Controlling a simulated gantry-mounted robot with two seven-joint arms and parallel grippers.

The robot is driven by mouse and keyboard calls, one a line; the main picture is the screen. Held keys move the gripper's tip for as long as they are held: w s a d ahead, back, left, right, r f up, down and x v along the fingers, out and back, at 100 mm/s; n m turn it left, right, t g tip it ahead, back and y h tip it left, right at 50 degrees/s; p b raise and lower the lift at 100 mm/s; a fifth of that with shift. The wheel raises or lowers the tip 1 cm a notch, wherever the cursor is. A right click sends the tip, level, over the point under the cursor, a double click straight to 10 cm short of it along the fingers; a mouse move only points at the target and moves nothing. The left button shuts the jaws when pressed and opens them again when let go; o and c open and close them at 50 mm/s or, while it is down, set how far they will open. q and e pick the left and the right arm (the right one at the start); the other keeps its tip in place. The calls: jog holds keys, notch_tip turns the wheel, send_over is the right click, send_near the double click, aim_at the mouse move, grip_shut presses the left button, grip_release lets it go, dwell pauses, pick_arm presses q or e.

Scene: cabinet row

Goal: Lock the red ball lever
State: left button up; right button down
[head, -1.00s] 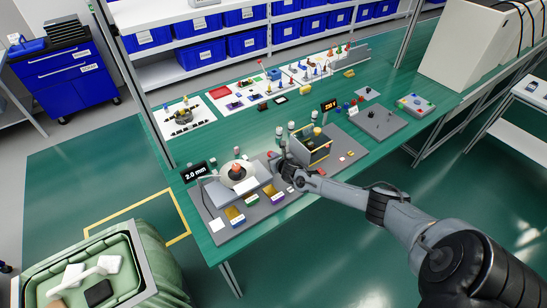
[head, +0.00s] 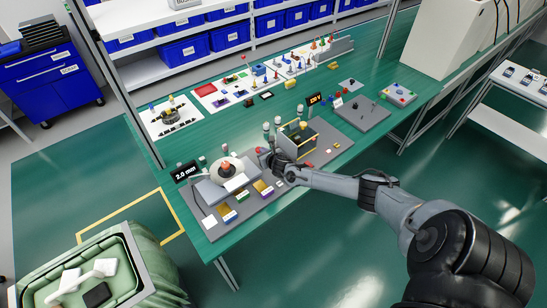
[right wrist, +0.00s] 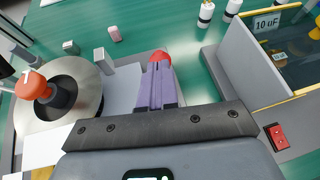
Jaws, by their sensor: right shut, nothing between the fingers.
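A red ball (right wrist: 159,56), taken as the lever's knob, shows just beyond my right fingertips in the right wrist view. The fingers partly hide it, and the lever's shaft is hidden. My right gripper (right wrist: 158,70) is shut and empty, its purple fingers together and pointing at the ball. I cannot tell whether they touch it. In the head view my right gripper (head: 265,156) is over the grey board, between the round metal disc (head: 223,172) and the grey box (head: 297,139). My left gripper is not in view.
The disc carries an orange-red knob (right wrist: 32,85) on a dark base, left of the gripper. A small metal block (right wrist: 103,61) stands near the disc. The box with a "10 uF" label stands to the right, with a red switch (right wrist: 277,136) beside it.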

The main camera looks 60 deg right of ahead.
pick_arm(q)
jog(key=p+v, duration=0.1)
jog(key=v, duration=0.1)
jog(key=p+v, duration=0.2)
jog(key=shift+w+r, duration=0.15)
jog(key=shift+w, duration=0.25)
pick_arm(e)
jog(key=v, duration=1.2)
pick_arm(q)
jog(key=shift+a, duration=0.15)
pick_arm(e)
jog(key=shift+s, duration=0.15)
